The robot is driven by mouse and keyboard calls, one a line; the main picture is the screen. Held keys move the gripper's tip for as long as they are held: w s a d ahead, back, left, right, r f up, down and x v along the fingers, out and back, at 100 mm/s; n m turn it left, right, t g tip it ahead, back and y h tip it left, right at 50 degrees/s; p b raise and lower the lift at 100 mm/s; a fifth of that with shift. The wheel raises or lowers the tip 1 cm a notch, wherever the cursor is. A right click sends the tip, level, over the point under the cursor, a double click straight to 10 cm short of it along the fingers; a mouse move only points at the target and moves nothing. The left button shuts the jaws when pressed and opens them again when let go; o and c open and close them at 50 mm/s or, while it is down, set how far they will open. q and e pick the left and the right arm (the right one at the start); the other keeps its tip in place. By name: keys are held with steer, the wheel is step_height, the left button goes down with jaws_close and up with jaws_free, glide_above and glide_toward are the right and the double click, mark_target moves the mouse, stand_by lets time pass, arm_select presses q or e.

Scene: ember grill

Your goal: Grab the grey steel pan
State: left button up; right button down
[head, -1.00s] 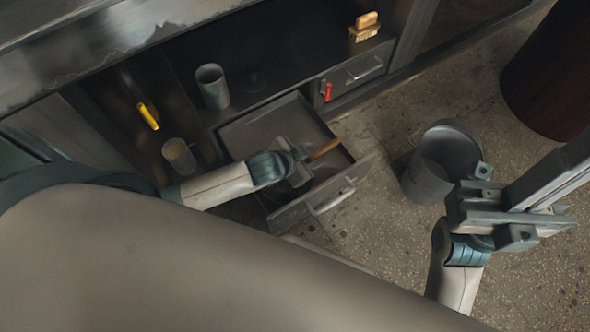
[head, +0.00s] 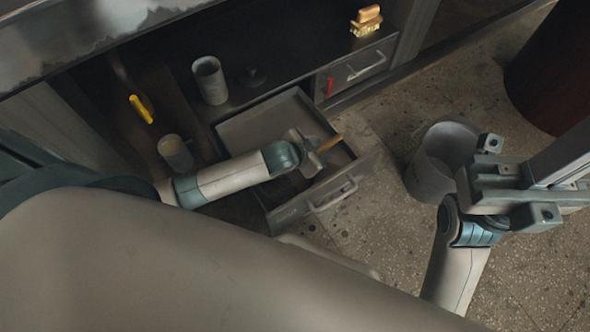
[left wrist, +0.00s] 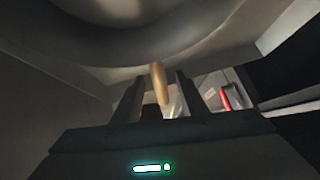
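The wooden handle (head: 328,143) shows in the head view just past my left gripper (head: 308,152), over the open drawer. My arm and gripper hide what it joins. In the left wrist view the handle (left wrist: 158,84) shows in the gap between the two spread fingers of the left gripper (left wrist: 157,95). I cannot tell whether they touch it. A large grey rounded surface (left wrist: 150,22), which looks like the steel pan, fills the top of that view. My right gripper (head: 512,190) is at the right, above the floor; its finger opening is unclear.
The open drawer (head: 345,190) sticks out from the dark cabinet. A grey bucket (head: 432,172) stands on the floor. Two grey cups (head: 209,82) (head: 175,153), a yellow-handled thing (head: 141,109), a brush (head: 366,21) and a red item (head: 328,87) are around the drawer.

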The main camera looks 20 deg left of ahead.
arm_select(q)
steer(key=shift+x, duration=0.8)
steer(key=shift+c, duration=0.4)
jaws_close()
